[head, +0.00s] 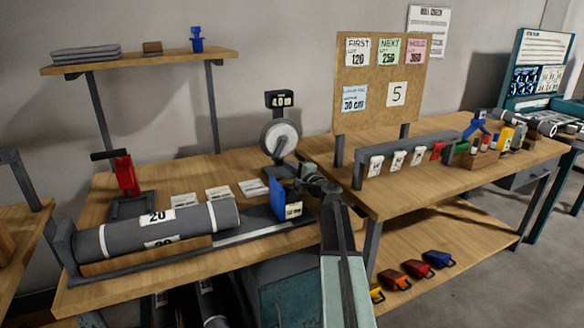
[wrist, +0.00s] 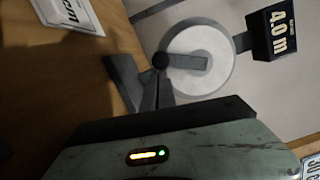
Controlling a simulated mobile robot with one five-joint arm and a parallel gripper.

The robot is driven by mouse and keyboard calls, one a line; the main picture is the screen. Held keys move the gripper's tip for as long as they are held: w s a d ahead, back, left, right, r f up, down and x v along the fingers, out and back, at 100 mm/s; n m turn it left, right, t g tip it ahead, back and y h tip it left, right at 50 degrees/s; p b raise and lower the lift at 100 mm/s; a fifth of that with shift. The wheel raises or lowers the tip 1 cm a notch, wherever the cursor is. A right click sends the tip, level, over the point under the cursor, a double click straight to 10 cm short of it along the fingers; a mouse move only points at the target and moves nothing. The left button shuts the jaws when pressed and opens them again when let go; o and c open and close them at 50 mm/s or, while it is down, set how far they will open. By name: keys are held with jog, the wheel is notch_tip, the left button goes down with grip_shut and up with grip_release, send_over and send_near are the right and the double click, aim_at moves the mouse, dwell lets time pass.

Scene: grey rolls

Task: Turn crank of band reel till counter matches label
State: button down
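The band reel (head: 291,132) stands at the back right of the left bench, with a pale round disc on a dark stand. The counter (head: 279,99) above the disc reads 4.0; in the wrist view the counter (wrist: 275,33) reads 4.0 m, turned sideways.
A grey roll (head: 190,224) marked 20 lies in a wooden cradle at the front left. A red tool (head: 126,176) stands behind it. The pegboard (head: 370,110) holds cards, one reading 5. Several coloured items and white tags crowd the right bench (head: 440,190). Paper labels lie between roll and reel.

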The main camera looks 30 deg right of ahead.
jog(key=shift+w+a, duration=0.1)
jog(key=shift+a, duration=0.25)
dwell(0.3)
jog(key=s, duration=0.8)
jog(key=shift+d+f, duration=0.1)
jog(key=shift+d, duration=0.1)
jog(key=shift+s, duration=0.1)
